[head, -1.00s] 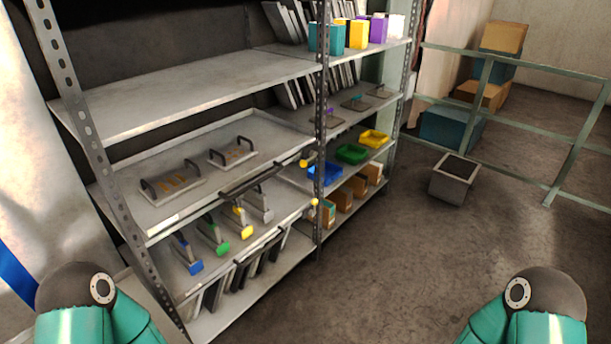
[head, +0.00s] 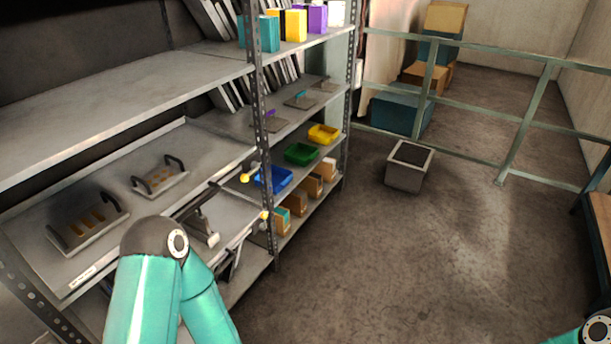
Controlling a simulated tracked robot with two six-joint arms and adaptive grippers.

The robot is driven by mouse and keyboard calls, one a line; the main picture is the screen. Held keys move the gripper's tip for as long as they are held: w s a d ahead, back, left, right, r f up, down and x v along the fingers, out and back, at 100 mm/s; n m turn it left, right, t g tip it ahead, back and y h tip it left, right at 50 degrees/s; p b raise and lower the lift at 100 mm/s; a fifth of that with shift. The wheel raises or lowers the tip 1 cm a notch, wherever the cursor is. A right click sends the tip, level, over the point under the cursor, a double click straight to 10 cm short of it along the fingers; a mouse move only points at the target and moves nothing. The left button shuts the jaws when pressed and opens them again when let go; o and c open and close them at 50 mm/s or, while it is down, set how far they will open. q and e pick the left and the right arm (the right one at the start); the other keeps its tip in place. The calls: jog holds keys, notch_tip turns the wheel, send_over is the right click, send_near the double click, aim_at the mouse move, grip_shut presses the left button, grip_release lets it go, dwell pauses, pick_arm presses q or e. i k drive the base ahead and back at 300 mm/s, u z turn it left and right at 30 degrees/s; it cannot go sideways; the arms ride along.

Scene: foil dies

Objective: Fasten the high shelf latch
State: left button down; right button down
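A yellow-ended latch (head: 250,174) sits at the front edge of the upper sliding shelf (head: 165,212), beside the perforated post; its yellow end points out to the left of the post. A second yellow knob (head: 265,215) sits lower on the same post, at the lower shelf. Two flat dies with dark handles, a near one (head: 88,221) and a farther one (head: 160,178), lie on the upper sliding shelf. Whether the latch is engaged is too small to tell.
Blue (head: 273,180), green (head: 301,154) and yellow (head: 324,134) bins stand in the right bay. A grey box (head: 409,167) stands on the floor. A green railing (head: 450,95) crosses behind, and a bench (head: 597,225) edges in at right. The middle floor is clear.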

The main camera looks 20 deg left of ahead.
aim_at(251, 173)
jog(key=z, duration=0.15)
jog(key=i, duration=1.05)
jog(key=u, duration=0.35)
